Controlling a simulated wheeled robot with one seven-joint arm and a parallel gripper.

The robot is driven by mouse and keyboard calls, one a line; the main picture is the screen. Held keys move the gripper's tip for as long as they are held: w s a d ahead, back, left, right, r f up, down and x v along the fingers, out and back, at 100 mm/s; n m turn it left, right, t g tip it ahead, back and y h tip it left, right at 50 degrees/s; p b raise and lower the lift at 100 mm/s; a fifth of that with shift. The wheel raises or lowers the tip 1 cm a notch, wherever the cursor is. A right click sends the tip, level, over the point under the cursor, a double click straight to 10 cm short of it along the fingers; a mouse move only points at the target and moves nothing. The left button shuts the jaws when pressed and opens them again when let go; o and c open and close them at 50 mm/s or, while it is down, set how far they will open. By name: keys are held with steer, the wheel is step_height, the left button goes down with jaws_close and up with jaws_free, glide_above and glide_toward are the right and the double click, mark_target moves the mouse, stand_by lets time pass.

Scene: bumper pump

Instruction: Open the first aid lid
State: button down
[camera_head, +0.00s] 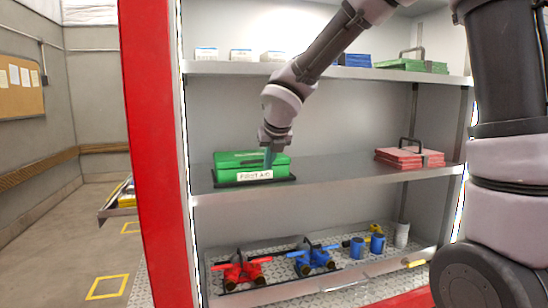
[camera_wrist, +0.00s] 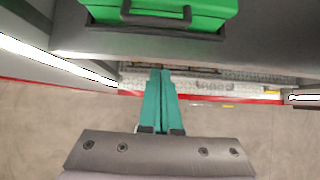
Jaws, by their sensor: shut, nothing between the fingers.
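The green first aid box (camera_head: 235,168) sits on the middle shelf at the left, with a white "First Aid" label on its front. Its lid (camera_head: 238,158) looks closed. My gripper (camera_head: 268,160) is in front of the box's right part, pointing down, and its teal fingers overlap the box in the head view. In the wrist view, the box (camera_wrist: 165,15) is at the top, with a dark handle (camera_wrist: 155,14) on its near side. My gripper (camera_wrist: 161,72) is shut and empty there, with a gap between its fingertips and the box. I see no clear contact.
The middle shelf (camera_head: 330,177) also carries red cases (camera_head: 410,157) at the right. The upper shelf holds small boxes, blue items and green cases (camera_head: 412,64). Red and blue valves (camera_head: 313,259) and blue cups stand below. A red post (camera_head: 155,130) edges the left side.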

steer(key=x, duration=0.7)
steer(key=shift+w+a+r, duration=0.1)
steer(key=shift+w+r, duration=0.2)
steer(key=shift+r, duration=0.35)
steer(key=shift+w+a+r, duration=0.1)
steer(key=shift+w+r, duration=0.2)
steer(key=shift+r, duration=0.3)
steer(key=shift+w+a+r, duration=0.15)
steer(key=shift+w+r, duration=0.15)
steer(key=shift+r, duration=0.35)
